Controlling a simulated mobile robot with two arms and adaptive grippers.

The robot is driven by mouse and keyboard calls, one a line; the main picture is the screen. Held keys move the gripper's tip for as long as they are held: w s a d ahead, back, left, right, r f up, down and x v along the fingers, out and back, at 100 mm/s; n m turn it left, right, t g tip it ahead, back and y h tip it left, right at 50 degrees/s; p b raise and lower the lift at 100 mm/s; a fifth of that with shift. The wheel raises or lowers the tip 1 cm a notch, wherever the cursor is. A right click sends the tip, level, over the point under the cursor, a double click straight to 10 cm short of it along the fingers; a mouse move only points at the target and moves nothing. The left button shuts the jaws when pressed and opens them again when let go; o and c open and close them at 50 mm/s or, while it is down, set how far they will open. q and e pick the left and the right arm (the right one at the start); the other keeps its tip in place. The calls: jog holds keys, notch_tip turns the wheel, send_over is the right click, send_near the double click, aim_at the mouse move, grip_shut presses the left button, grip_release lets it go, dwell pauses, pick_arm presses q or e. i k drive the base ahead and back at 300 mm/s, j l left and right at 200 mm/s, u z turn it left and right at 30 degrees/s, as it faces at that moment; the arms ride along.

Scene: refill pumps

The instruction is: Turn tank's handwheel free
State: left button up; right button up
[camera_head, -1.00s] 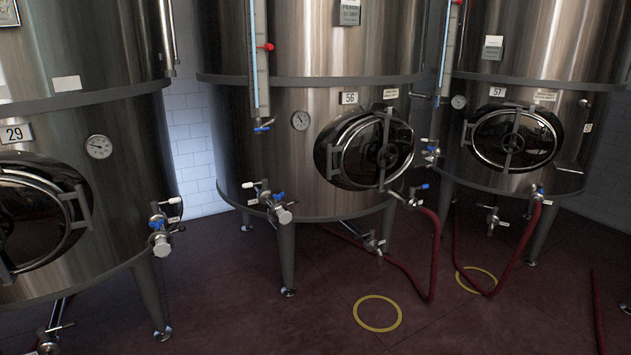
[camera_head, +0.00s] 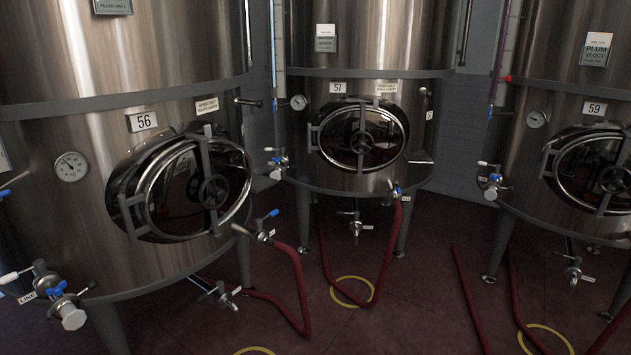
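Three steel tanks carry oval manway doors with dark handwheels. Tank 56 (camera_head: 110,70) is nearest at the left, and its handwheel (camera_head: 213,191) sits on a bar across its door. Tank 57 (camera_head: 375,35) stands in the middle, with its handwheel (camera_head: 361,143) at the door's centre. Tank 59 (camera_head: 560,70) is at the right, and its handwheel (camera_head: 613,179) is near the picture's right edge. All three doors look closed. I cannot tell how tight each handwheel is. Neither of my grippers is in view.
Valves with blue handles, such as one on tank 56 (camera_head: 262,229), stick out in front. Red hoses (camera_head: 299,290) hang from the tanks and lie on the dark red floor (camera_head: 410,310). Yellow rings (camera_head: 352,292) mark the floor. Tank legs stand between the hoses.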

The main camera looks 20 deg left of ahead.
aim_at(213, 192)
jog(key=i+l+u, duration=0.2)
jog(key=i, duration=0.25)
jog(key=i+l+u, duration=0.15)
jog(key=i, duration=0.3)
jog(key=i+l+u, duration=0.2)
jog(key=i, duration=0.25)
jog(key=l, duration=0.1)
